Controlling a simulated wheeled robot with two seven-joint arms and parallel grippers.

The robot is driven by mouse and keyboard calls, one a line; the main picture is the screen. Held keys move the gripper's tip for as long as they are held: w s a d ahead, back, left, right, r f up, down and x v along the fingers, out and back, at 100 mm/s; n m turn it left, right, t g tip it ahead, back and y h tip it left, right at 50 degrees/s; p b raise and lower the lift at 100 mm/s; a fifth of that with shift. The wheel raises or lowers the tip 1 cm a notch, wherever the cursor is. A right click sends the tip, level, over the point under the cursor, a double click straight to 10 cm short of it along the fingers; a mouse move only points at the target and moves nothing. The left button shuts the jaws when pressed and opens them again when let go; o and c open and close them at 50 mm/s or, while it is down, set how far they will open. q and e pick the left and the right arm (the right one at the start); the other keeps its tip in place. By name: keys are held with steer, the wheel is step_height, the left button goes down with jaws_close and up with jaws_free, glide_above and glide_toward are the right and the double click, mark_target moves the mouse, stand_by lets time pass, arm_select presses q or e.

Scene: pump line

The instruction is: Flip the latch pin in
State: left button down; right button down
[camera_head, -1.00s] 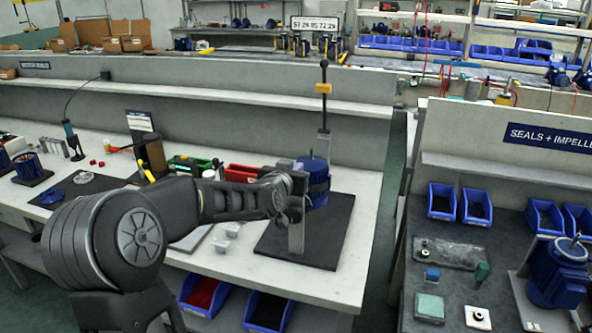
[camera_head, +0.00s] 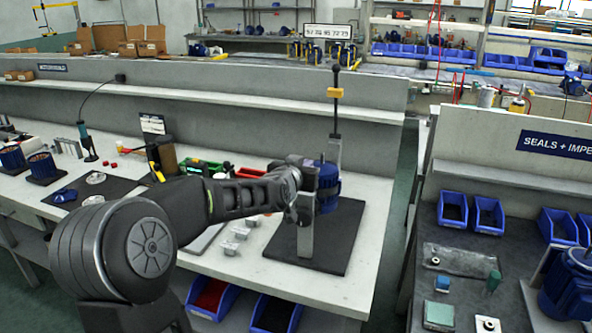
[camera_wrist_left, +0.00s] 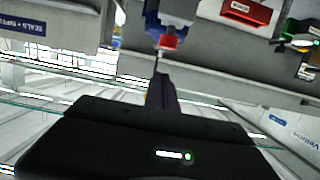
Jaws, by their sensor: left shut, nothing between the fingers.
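A blue pump motor (camera_head: 328,186) stands on a dark mat (camera_head: 343,240) at the right end of the bench, behind a grey upright plate (camera_head: 305,238). My left gripper (camera_head: 308,182) is at the top of this plate, in front of the motor's left side; its fingertips are hard to make out. In the left wrist view, the shut fingers (camera_wrist_left: 161,92) point at a small red piece (camera_wrist_left: 168,41) below blue and grey parts. The red piece is near the fingertips; I cannot tell whether they touch. I cannot make out the latch pin for certain in the head view.
A black post with a yellow collar (camera_head: 335,93) rises behind the motor. Small grey parts (camera_head: 238,235) lie left of the mat, and blue bins (camera_head: 271,313) hang under the bench front. A gap separates the right-hand bench (camera_head: 470,225).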

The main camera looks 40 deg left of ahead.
arm_select(q)
steer(key=b+v, duration=0.4)
steer(key=v, duration=0.6)
steer(key=shift+r, duration=0.35)
steer(key=shift+f, duration=0.1)
